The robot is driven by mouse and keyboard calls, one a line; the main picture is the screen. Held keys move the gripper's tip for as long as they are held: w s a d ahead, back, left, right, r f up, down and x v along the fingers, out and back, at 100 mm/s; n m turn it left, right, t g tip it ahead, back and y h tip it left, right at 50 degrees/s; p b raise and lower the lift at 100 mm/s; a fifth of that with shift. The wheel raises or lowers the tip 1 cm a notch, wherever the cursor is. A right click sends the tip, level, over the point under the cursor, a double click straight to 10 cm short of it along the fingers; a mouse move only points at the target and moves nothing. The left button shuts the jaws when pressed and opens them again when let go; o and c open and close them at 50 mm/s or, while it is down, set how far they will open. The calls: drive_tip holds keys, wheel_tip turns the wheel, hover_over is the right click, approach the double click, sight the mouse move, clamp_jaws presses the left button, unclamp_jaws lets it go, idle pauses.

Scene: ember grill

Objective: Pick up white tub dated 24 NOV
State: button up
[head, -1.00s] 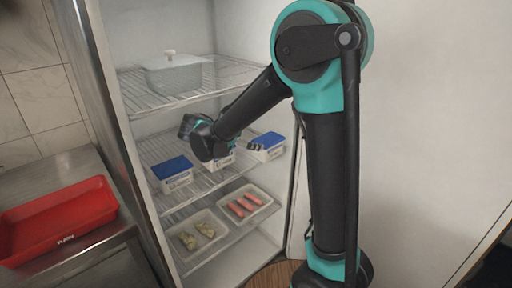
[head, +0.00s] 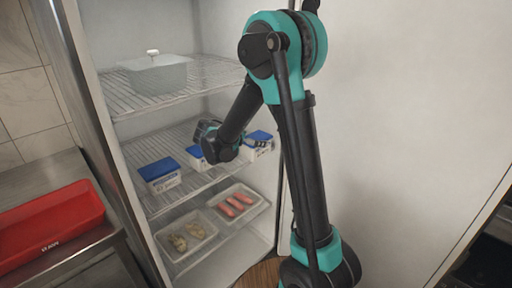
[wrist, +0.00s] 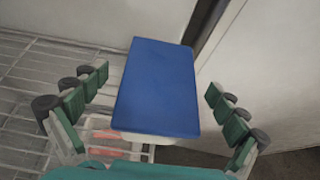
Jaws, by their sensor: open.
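Three white tubs with blue lids stand on the fridge's middle shelf: a left tub (head: 160,175), a middle tub (head: 196,158) partly hidden by my arm, and a right tub (head: 259,146). Their labels are too small to read, so I cannot tell which is dated 24 NOV. My gripper (wrist: 157,85) is open in the wrist view, with its fingers on either side of one blue lid (wrist: 158,88), apart from it. In the head view my gripper is by the right tub, its fingers partly hidden.
The wire shelf (head: 205,178) carries the tubs. A lidded white container (head: 155,76) stands on the shelf above. Below are a tray of pink sausages (head: 236,205) and another food tray (head: 187,240). A red tray (head: 50,225) lies on the left counter. The fridge wall is close on the right.

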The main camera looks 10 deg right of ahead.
drive_tip(key=x, duration=0.5)
drive_tip(key=shift+d, duration=0.1)
drive_tip(key=shift+r, duration=0.1)
drive_tip(key=c, duration=1.7)
